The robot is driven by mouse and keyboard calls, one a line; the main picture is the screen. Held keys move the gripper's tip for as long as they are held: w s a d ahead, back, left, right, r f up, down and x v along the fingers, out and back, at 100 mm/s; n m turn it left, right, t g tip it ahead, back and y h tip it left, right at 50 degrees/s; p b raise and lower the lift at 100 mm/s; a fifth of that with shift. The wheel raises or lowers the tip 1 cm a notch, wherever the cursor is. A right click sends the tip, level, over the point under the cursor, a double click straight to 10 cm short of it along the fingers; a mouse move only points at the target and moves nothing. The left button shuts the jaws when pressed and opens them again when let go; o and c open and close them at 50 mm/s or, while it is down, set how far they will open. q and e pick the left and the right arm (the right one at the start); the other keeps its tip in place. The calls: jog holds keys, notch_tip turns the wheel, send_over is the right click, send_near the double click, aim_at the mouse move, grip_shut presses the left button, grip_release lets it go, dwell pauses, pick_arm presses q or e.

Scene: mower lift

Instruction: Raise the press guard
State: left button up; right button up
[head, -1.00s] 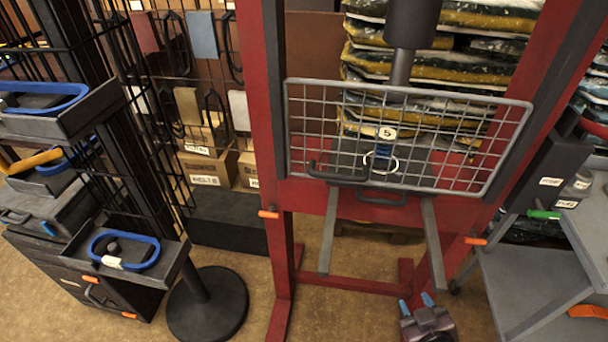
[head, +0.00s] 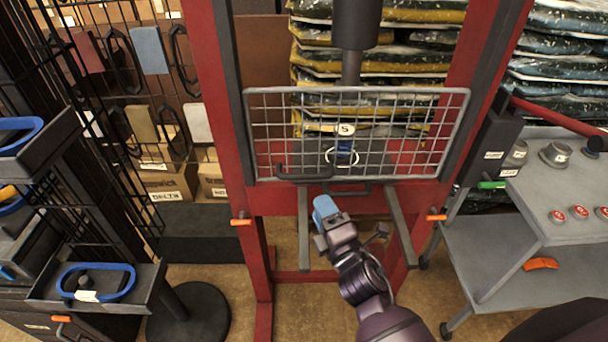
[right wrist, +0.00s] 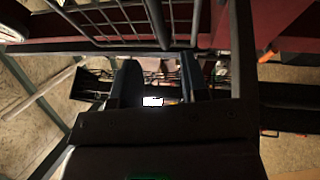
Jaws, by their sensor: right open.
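The press guard (head: 400,135) is a grey wire-mesh panel hanging across the front of the red press frame (head: 222,110). My left gripper is out of view.
A black rack with trays stands at left, one tray holding a blue-rimmed item (head: 97,282). A grey cart (head: 475,255) with red buttons stands at right. Stacked bags (head: 420,60) lie behind the press. Two grey bars (head: 398,228) extend below the guard.

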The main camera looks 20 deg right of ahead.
aim_at(305, 174)
jog(key=x, duration=1)
jog(key=shift+p, duration=0.35)
jog(key=shift+s, duration=0.1)
grip_shut()
